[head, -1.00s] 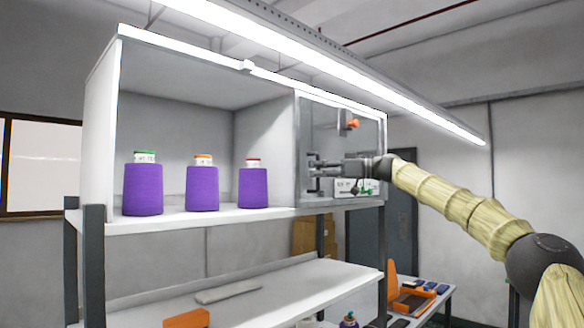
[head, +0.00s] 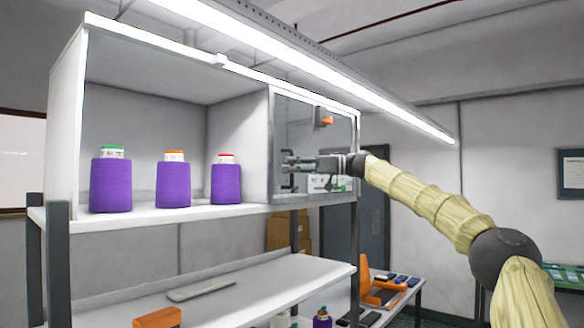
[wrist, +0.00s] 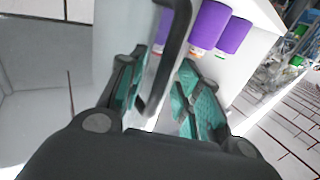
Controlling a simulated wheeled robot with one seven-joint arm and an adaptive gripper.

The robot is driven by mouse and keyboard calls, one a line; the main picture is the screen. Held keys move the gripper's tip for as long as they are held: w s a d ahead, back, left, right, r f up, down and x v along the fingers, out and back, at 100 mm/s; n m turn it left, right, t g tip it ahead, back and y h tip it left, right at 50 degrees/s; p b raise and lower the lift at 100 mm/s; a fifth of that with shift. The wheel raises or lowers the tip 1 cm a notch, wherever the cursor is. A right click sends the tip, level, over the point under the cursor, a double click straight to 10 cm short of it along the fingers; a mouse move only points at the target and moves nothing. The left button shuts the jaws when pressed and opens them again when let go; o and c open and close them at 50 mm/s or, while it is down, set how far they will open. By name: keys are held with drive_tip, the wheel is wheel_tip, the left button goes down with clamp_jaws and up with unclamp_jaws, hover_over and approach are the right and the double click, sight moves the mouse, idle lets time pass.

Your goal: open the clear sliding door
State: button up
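The clear sliding door (head: 338,137) covers the right part of the shelf cabinet, with its left edge by the divider beside the open compartment. Its dark bar handle (wrist: 178,45) shows in the wrist view, running between my two fingers. My gripper (head: 292,163) is at the left side of the door. In the wrist view my gripper (wrist: 164,95) has its green-padded fingers spread on either side of the handle, with a gap on the right side. I cannot tell whether the left finger touches it.
Several purple thread cones, such as the middle one (head: 174,185), stand in the open compartment left of the door. A lower shelf (head: 240,290) holds a grey flat item and an orange block. A lamp bar (head: 330,75) runs above the cabinet.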

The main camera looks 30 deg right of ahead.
drive_tip(key=v, duration=1.2)
drive_tip(key=shift+d, duration=0.2)
drive_tip(key=shift+w, duration=0.15)
